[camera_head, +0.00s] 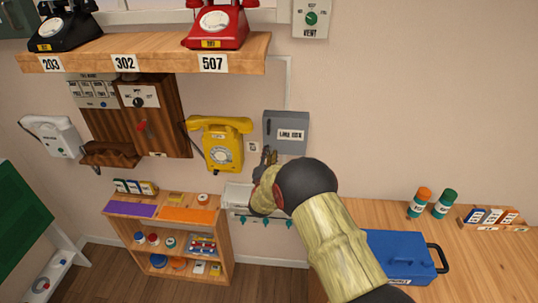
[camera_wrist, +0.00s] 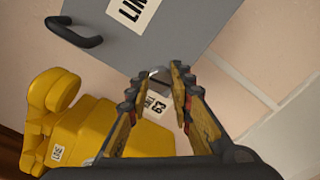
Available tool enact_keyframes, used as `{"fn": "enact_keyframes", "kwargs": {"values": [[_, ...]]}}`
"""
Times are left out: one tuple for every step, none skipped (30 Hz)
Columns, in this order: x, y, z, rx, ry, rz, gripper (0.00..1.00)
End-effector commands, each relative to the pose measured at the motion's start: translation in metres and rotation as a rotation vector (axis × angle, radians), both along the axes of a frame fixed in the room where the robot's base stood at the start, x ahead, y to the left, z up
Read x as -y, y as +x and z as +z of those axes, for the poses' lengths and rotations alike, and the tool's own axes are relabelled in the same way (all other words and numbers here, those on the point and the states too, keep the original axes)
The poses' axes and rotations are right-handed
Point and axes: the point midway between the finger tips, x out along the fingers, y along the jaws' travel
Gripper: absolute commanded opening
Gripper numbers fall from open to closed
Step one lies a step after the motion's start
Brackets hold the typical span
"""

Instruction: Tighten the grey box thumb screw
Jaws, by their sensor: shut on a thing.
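The grey box (camera_head: 287,128), labelled as a line box, is fixed to the wall right of the yellow phone. It fills the top of the wrist view (camera_wrist: 190,35), with a dark handle (camera_wrist: 75,33) at its left. My gripper (camera_head: 268,158) is at the box's lower left corner in the head view. In the wrist view my fingertips (camera_wrist: 158,75) close at the box's edge on a small pale piece, the thumb screw (camera_wrist: 155,72). The fingers hide most of the screw.
The yellow phone (camera_head: 221,143) hangs close to the left of my gripper. A small label plate (camera_wrist: 157,106) is on the wall behind my fingers. Below are a shelf unit (camera_head: 165,240) and a blue toolbox (camera_head: 398,252) on the wooden bench (camera_head: 460,270).

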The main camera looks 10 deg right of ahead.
Motion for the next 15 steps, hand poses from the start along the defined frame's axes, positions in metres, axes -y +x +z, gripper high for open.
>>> {"fn": "enact_keyframes", "kwargs": {"values": [[0.0002,-0.0003,-0.0007,-0.001,0.0,-0.001,0.03],[0.0002,-0.0003,-0.0007,-0.001,0.0,-0.001,0.01],[0.0002,-0.0003,-0.0007,-0.001,0.0,-0.001,0.0],[0.0002,-0.0003,-0.0008,-0.001,0.0,-0.001,0.0],[0.0002,-0.0003,-0.0008,-0.001,0.0,-0.001,0.0],[0.0003,-0.0003,-0.0008,-0.001,0.0,-0.001,0.0],[0.0003,-0.0003,-0.0008,0.0,0.001,-0.001,0.0],[0.0003,-0.0003,-0.001,0.0,0.002,-0.001,0.0],[0.0003,-0.0003,-0.001,0.001,0.006,-0.001,0.0],[0.0002,-0.0003,-0.0011,0.002,0.009,-0.001,0.0],[0.0003,-0.0003,-0.0012,0.004,0.015,-0.001,0.0],[0.0002,-0.0003,-0.0014,0.007,0.023,-0.001,0.0],[0.0003,-0.0003,-0.0015,0.009,0.031,-0.001,0.0],[0.0002,-0.0003,-0.0016,0.012,0.04,-0.001,0.0],[0.0003,-0.0003,-0.0018,0.017,0.056,-0.001,0.0]]}}
